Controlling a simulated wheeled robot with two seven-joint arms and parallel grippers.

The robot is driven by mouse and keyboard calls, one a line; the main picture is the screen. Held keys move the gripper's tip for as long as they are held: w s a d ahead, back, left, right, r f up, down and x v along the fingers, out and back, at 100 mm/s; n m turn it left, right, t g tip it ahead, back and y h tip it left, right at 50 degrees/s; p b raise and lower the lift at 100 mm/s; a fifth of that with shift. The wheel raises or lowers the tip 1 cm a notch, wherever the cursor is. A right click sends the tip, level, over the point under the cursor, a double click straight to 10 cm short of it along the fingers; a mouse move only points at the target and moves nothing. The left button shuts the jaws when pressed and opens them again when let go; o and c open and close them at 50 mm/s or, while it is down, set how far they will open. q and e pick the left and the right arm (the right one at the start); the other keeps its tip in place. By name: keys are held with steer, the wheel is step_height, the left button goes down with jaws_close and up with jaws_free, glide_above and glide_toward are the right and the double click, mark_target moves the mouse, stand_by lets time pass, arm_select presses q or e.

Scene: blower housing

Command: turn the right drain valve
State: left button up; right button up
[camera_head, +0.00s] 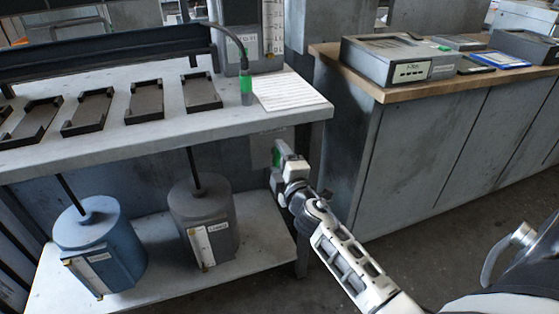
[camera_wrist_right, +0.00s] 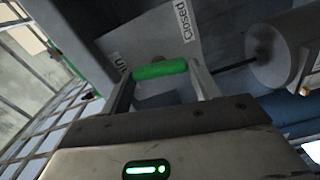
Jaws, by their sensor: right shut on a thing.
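The valve's green handle (camera_wrist_right: 160,69) lies between the two fingers of my right gripper (camera_wrist_right: 161,80) in the right wrist view. The gripper is shut on it. A label reading "Closed" (camera_wrist_right: 184,20) is on the plate behind it, and a second label (camera_wrist_right: 121,65) is partly hidden by a finger. In the head view, my right gripper (camera_head: 281,168) is below the bench top's right end, with a bit of green handle (camera_head: 276,157) showing. The valve body is mostly hidden. My left gripper is not in view.
A blue drum (camera_head: 85,235) and a grey drum (camera_head: 192,205) stand on the lower shelf (camera_head: 255,275), left of my right gripper. The bench top (camera_head: 215,118) overhangs the gripper. A cabinet (camera_head: 400,155) stands to the right, with open floor in front.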

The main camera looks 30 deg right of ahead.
steer(key=o, duration=1)
steer(key=shift+s, duration=0.1)
arm_select(q)
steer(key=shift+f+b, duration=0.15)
steer(key=shift+b, duration=0.6)
arm_select(e)
steer(key=v, duration=1.5)
steer(key=shift+s, duration=0.4)
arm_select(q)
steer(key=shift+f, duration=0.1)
